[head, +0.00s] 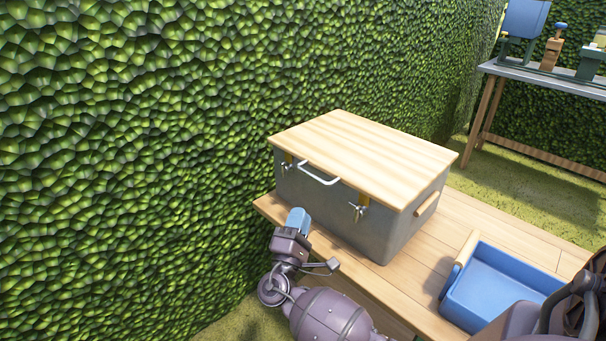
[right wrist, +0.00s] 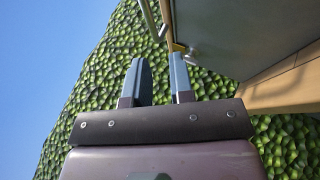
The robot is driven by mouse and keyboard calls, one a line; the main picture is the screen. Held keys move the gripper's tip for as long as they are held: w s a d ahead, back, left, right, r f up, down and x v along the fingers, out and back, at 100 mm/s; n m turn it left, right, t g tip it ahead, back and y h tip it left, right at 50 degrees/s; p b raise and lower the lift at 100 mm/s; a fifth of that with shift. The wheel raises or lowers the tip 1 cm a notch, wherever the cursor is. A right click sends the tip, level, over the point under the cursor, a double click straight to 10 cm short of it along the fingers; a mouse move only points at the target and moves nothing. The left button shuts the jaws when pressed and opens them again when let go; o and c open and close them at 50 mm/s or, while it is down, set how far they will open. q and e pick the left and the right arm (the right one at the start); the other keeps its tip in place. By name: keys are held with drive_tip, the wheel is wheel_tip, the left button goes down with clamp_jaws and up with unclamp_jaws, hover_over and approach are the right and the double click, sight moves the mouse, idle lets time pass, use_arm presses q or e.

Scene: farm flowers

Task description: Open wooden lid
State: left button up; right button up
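The wooden lid (head: 365,155) lies shut on a grey box (head: 330,211) on a wooden table. A white handle (head: 319,174) sticks out from the lid's front edge, between two metal latches. My right gripper (head: 297,220) is in front of the box's left part, below the handle, with blue fingertips pointing up. In the right wrist view, its two fingers (right wrist: 159,65) are apart with nothing between them. Beyond the fingertips a pale bar (right wrist: 149,18), apparently the handle, runs beside the lid edge (right wrist: 165,15). My left gripper is not in view.
A blue tray (head: 500,285) with a wooden handle sits on the table (head: 470,215) right of the box. A green hedge (head: 130,150) rises close behind and left. Another table (head: 545,77) with tools stands at the back right.

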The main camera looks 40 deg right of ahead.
sight(310, 173)
drive_tip(key=x, duration=0.7)
drive_tip(key=r+x, duration=0.1)
drive_tip(key=x, duration=0.3)
drive_tip(key=shift+w+a, duration=0.15)
drive_tip(key=shift+a, duration=0.05)
drive_tip(key=shift+c, duration=0.5)
clamp_jaws()
